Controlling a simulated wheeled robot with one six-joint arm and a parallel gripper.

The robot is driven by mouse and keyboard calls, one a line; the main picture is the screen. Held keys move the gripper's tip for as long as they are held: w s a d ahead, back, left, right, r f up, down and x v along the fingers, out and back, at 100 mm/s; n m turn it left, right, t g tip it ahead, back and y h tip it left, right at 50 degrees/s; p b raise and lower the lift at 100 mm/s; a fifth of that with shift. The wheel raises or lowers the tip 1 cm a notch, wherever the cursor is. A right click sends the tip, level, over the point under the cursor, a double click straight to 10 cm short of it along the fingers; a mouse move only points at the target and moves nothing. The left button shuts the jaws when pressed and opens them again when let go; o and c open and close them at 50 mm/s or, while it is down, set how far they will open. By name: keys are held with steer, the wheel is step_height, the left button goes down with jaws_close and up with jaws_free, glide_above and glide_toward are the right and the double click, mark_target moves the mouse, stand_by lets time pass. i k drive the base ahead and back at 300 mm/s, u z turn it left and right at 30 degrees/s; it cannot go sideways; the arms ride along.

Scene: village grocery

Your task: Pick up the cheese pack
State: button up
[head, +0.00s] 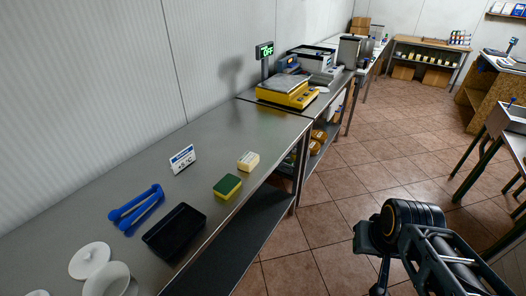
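A small pale-yellow block (248,161), which looks like the cheese pack, lies on the steel counter (225,140) near its front edge in the head view. A green-and-yellow block (227,186), like a sponge, lies just nearer to me and apart from it. My gripper (378,268) is at the lower right, over the tiled floor and well to the right of the counter. It is dark and seen partly from behind, so its fingers are not clear. Nothing is visibly held in it.
Nearer on the counter are a black tray (174,232), blue tongs (137,208), a small sign (182,159) and a white pot (110,281) with a lid (90,260). A yellow scale (287,92) stands farther back. The tiled floor (345,180) beside the counter is clear.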

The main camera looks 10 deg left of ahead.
mark_target(249, 160)
steer(key=u, duration=0.6)
steer(key=i, duration=0.85)
steer(key=u, duration=0.9)
